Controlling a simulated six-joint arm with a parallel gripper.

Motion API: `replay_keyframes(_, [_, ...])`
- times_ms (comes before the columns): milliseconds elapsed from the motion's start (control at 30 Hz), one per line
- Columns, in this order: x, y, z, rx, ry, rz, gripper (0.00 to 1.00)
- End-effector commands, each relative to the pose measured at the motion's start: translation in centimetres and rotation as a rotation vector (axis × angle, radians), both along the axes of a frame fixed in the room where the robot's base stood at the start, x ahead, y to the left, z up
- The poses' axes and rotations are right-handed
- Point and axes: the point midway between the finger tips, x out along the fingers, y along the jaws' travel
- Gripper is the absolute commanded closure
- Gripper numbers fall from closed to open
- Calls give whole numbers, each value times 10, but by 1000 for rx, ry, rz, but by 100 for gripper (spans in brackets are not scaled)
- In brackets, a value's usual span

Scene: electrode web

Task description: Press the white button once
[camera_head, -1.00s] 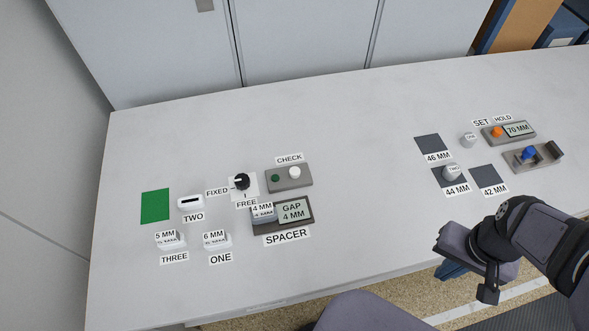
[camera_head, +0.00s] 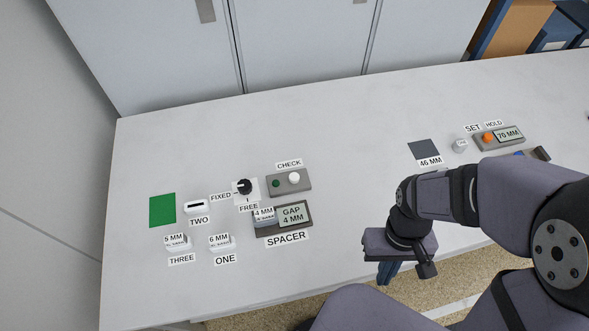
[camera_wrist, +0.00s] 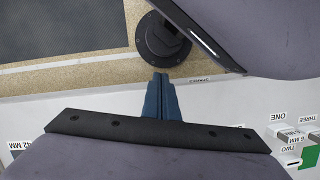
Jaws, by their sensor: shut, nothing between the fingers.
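The white button (camera_head: 294,177) sits on the right part of a grey box labelled CHECK, beside a small dark green round spot (camera_head: 276,183). My gripper (camera_head: 388,272) is at the table's front edge, right of and nearer than the button, well apart from it. In the wrist view its blue fingers (camera_wrist: 161,95) are together with nothing between them. The white button does not show in the wrist view.
In front of the CHECK box stands the SPACER unit (camera_head: 304,231) reading GAP 4 MM. A black knob (camera_head: 245,187) marked FIXED and FREE is left of it. Labelled blocks and a green square (camera_head: 162,210) lie further left. The table between my gripper and the box looks clear.

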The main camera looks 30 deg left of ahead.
Motion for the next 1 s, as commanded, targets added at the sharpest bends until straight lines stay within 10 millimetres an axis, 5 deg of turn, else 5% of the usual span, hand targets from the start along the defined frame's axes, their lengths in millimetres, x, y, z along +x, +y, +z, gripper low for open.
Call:
replay_keyframes(100, [-12, 21, 1, -34, 40, 155, 100])
replay_keyframes(267, [0, 73, -21, -8, -56, 232, 100])
replay_keyframes(567, [54, 161, -47, 175, -302, -212, 100])
replay_keyframes(1000, [122, 261, -9, 552, -352, -978, 100])
